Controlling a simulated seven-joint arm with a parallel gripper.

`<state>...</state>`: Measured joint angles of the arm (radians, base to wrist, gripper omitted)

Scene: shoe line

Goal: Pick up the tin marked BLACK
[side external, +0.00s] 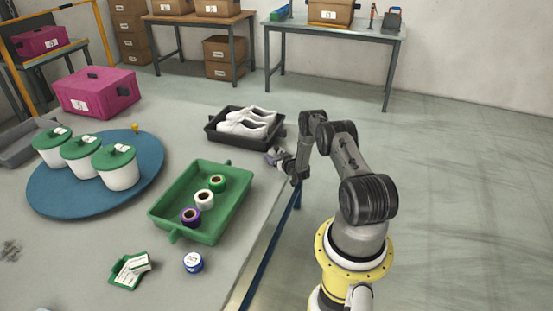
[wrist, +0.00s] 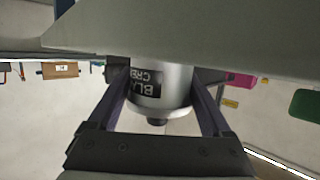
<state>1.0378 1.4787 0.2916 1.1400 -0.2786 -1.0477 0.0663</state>
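The tin with a dark label (wrist: 148,86), of which "BLA" and "CRE" can be read, is silver-white and sits between the two fingers of my gripper (wrist: 160,92) in the wrist view. A finger lies against each side, with no gap visible, so the gripper looks shut on it. A dark knob shows at the tin's lower end in the picture; its upper end is cut off by a grey surface. In the side view my gripper (side external: 277,157) is low at the table's edge, close to the black tray. The tin cannot be made out clearly there.
A black tray (side external: 211,139) with white shoes is just beyond my gripper. A green tray (side external: 160,212) with several rolls lies nearer. A blue round tray (side external: 45,203) holds white tubs with green lids. A blue-and-white tin (side external: 193,263) and a green holder with cards (side external: 120,274) lie in front.

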